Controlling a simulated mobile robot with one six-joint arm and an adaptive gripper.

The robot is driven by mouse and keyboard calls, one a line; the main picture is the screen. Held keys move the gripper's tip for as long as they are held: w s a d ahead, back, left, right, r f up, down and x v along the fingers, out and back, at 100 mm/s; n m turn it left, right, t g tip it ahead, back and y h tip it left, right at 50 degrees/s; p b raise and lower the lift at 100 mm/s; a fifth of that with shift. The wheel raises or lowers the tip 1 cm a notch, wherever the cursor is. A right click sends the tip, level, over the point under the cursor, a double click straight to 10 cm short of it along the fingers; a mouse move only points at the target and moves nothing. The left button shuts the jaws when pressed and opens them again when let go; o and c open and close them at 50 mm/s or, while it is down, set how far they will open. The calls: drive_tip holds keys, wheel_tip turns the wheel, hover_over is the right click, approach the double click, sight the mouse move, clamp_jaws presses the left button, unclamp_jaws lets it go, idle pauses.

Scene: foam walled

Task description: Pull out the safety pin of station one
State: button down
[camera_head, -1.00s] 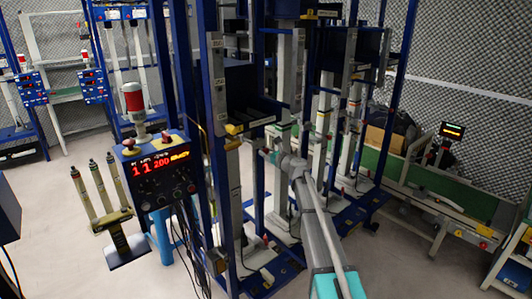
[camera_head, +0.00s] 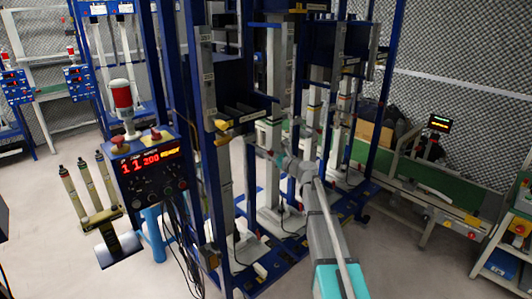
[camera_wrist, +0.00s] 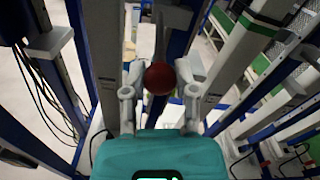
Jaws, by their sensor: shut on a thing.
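A red ball-shaped knob (camera_wrist: 159,78), which looks like the head of the safety pin, sits between my fingers in the wrist view. My gripper (camera_wrist: 160,88) is shut on it, one grey finger at each side. A grey bar shows behind the knob, but I cannot tell whether the pin's shaft is still in a hole. In the head view my gripper (camera_head: 280,157) is small, among the posts of the blue station frame (camera_head: 207,190), and the pin cannot be made out. The station's control box (camera_head: 152,170) shows red digits, with a red-topped lamp (camera_head: 121,95) above it.
Blue and grey uprights stand close around my gripper. Cables (camera_head: 185,240) hang below the control box. Thin cylinders (camera_head: 85,185) stand at the left. A green conveyor (camera_head: 400,178) runs at the right. Open floor (camera_head: 50,240) lies at the front left.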

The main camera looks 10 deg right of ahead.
drive_tip(key=shift+s, duration=0.15)
drive_tip(key=shift+c, duration=1.9)
unclamp_jaws()
drive_tip(key=shift+d, duration=0.1)
drive_tip(key=v, duration=1.2)
